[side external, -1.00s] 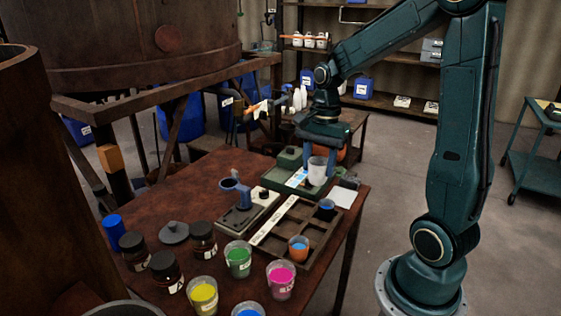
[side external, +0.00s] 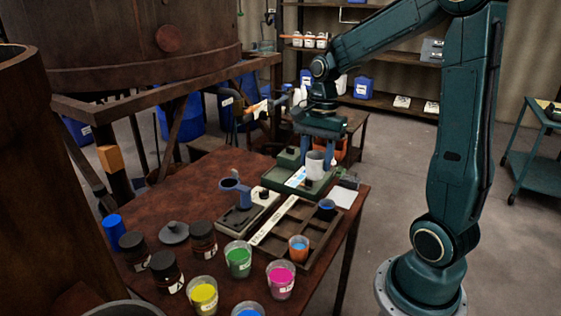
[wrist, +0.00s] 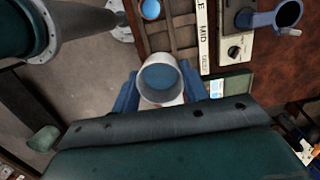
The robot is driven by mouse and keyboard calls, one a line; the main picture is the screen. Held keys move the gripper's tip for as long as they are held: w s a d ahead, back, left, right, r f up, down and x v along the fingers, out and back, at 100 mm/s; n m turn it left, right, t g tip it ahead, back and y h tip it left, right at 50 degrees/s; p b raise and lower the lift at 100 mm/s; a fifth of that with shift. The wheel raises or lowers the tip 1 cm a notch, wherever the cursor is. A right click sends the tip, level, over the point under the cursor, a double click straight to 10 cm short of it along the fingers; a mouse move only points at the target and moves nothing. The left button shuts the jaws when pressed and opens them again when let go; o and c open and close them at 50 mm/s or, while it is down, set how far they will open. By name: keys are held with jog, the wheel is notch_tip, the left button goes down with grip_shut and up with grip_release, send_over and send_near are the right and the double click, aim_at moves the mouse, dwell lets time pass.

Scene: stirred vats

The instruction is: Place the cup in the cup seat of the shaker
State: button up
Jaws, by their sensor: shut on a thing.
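My gripper (side external: 317,165) is shut on a pale grey cup (side external: 315,162), its fingers on either side of it. The cup is upright over the green device at the table's far end; a small gap below it is hard to judge. In the wrist view the cup (wrist: 158,72) sits between my blue fingers (wrist: 160,90), with blue contents inside. The shaker (side external: 245,212) stands nearer the camera, to the left of the cup. Its blue ring-shaped cup seat (side external: 235,186) looks empty, and it also shows at the wrist view's top right (wrist: 288,14).
Paint cups and dark jars (side external: 203,240) crowd the near table. The green device (side external: 288,180) lies below the cup. Bare table lies left of the shaker.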

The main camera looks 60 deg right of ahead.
jog(key=w+a+r, duration=0.2)
jog(key=w+a, duration=0.2)
jog(key=w, duration=0.6)
jog(key=w+a+r, duration=0.1)
jog(key=w+a, duration=0.2)
jog(key=w, duration=0.8)
jog(key=shift+s+a+f, duration=0.1)
jog(key=shift+f, duration=4.9)
jog(key=shift+s+a+f, duration=0.1)
jog(key=shift+f, duration=4.85)
jog(key=shift+f, duration=0.15)
jog(key=o, duration=1)
notch_tip(320, 180, up, 12)
jog(key=d, duration=0.1)
jog(key=shift+d, duration=0.3)
